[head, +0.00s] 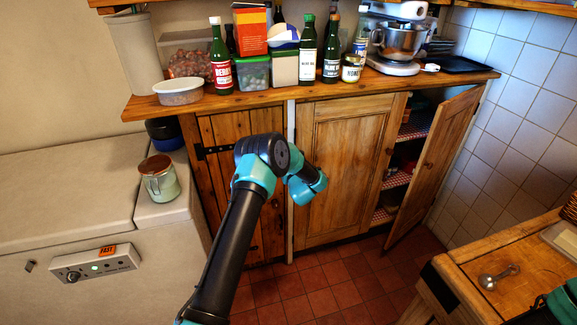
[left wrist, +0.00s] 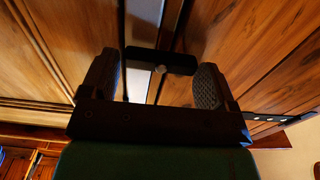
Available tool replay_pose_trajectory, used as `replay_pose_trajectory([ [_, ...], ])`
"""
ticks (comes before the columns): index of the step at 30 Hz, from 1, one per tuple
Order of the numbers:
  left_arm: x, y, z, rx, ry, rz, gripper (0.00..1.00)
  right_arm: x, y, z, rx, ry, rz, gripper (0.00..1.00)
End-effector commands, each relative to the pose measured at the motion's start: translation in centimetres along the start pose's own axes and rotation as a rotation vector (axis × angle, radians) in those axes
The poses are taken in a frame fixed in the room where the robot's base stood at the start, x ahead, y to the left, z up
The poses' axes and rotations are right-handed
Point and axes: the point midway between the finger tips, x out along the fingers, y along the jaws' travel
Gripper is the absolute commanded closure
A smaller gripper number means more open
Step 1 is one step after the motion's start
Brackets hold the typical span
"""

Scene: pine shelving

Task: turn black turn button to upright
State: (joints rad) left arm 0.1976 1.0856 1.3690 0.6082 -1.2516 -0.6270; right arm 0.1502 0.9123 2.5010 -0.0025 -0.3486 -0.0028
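My left gripper (left wrist: 157,70) is open, with one dark ridged finger near each end of the bar. I cannot tell whether either finger touches it. In the head view my left wrist (head: 307,186) is in front of the post (head: 291,120) and hides the button and the fingers.
The left cupboard door (head: 220,150) and middle door (head: 340,165) are closed. The right door (head: 437,165) stands open. Bottles, tubs and a mixer (head: 400,45) crowd the worktop (head: 300,92) above. A wooden table (head: 520,270) with a metal scoop (head: 497,278) is at lower right.

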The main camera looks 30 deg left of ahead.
Motion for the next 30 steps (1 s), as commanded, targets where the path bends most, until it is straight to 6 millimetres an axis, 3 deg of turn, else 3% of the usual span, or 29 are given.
replay_pose_trajectory([
  [10,-0.02,0.0,0.0,0.0,0.0,0.0,0.51,0.0,0.0,0.0,0.0,0.0,0.0,0.57],
  [20,-0.03,-0.02,0.0,-0.031,0.0,0.0,0.51,0.0,0.0,0.0,0.0,0.0,0.0,0.57],
  [30,-0.04,-0.14,0.02,-0.205,0.0,0.0,0.51,0.0,0.0,0.0,0.0,0.0,0.0,0.57],
])
